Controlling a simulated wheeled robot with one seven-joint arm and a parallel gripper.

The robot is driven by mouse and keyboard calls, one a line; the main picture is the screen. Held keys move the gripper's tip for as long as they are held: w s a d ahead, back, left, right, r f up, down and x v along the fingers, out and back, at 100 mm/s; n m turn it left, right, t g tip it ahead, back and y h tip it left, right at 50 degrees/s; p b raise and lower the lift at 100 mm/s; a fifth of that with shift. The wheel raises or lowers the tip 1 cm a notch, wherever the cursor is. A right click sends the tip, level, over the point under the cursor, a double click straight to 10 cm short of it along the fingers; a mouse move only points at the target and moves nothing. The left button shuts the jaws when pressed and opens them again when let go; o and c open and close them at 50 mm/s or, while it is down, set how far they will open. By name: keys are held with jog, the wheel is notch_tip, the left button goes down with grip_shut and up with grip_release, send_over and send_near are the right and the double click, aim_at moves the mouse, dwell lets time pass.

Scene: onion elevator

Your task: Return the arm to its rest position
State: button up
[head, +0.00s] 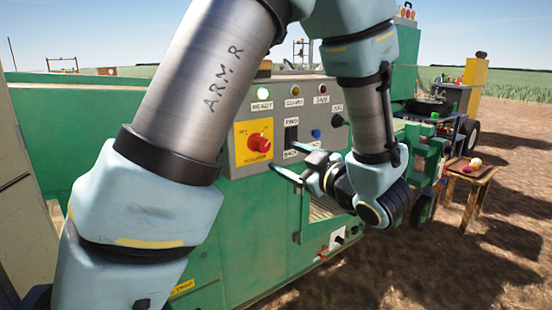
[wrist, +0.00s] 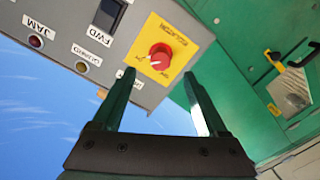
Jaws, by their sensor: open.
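My gripper (head: 291,163) is in front of the grey control panel (head: 244,163) of the green machine, just right of its red rotary knob (head: 259,142). Its two green fingers are apart with nothing between them. In the wrist view the open fingers of my gripper (wrist: 158,76) point at the panel, which appears upside down. The red knob on its yellow plate (wrist: 160,56) shows beyond the gap, and the fingers look apart from it. My arm is bent in front of the machine and hides part of the panel and the green body.
Labelled lamps, a black switch (head: 291,136) and a blue button (head: 316,134) are close to my gripper. A small wooden table (head: 470,170) with round items stands at the right. Bare soil (head: 480,255) lies open at the lower right.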

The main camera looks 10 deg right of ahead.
jog(key=w+a+f+m+g+h, duration=0.3)
jog(key=w+f+m+g+h, duration=0.2)
jog(key=w+f+m+h, duration=0.35)
jog(key=s+a+f+m+g, duration=0.2)
jog(key=s+a+g, duration=0.35)
jog(key=a, duration=0.35)
jog(key=s+a+f+m+g, duration=0.1)
jog(key=s+a+f+g, duration=0.25)
jog(key=s+a, duration=0.4)
jog(key=w+p+v, duration=0.1)
jog(key=p+v, duration=0.8)
jog(key=w+p+v, duration=0.2)
jog(key=p+v, duration=0.7)
jog(key=v, duration=0.1)
jog(key=shift+r+g+y+p, duration=0.3)
jog(key=shift+r+y+p, duration=0.1)
jog(key=shift+r, duration=0.1)
